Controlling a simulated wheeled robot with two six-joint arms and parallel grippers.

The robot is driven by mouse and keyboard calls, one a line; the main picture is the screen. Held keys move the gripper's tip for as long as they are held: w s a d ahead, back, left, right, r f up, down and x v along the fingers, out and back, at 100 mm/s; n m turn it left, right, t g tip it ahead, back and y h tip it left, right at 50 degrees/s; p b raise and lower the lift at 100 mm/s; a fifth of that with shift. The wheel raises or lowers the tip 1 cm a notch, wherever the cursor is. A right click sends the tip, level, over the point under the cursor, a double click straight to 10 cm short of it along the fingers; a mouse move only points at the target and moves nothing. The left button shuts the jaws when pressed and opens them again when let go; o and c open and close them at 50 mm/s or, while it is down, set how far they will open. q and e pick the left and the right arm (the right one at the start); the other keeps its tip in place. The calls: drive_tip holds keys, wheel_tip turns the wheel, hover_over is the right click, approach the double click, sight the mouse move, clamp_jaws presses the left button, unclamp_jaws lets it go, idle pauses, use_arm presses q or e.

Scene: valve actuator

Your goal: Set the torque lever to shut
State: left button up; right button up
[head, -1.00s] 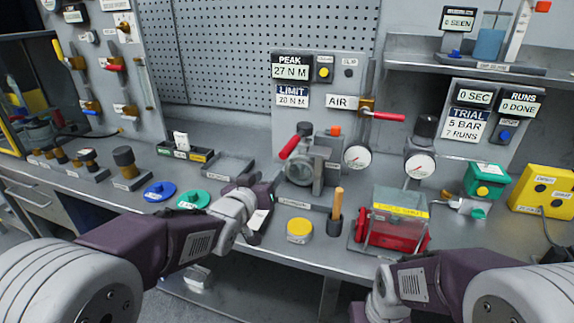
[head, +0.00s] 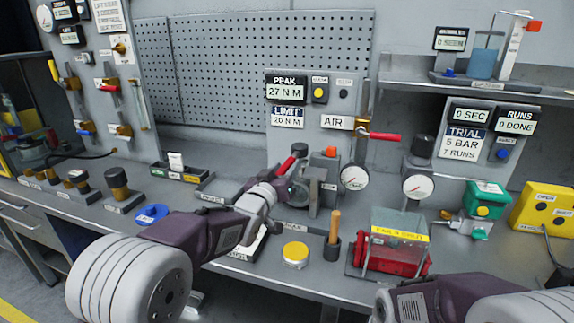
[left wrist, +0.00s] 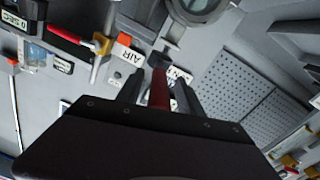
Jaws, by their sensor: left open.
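The torque lever (head: 286,166) has a red handle and a dark end, and slants up on the front of the torque stand at the middle of the bench. My left gripper (head: 279,186) is open at this lever and hides part of the stand. In the left wrist view the red lever (left wrist: 160,90) lies between the two open fingers of my left gripper (left wrist: 159,98). I cannot tell whether a finger touches it. My right arm shows at the lower right, but its gripper is out of view.
A display panel (head: 314,98) reads PEAK 27 N M. Right of the stand are a gauge (head: 354,177) and the red air valve handle (head: 384,136). A yellow disc (head: 295,253), a wooden-handled tool (head: 335,225) and a clear-covered red unit (head: 400,241) stand in front.

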use_arm(q)
drive_tip(key=shift+w+d+r, duration=0.15)
drive_tip(key=shift+w+d, duration=0.1)
drive_tip(key=shift+w, duration=0.25)
drive_tip(key=shift+w, duration=0.1)
clamp_jaws()
idle(1.0)
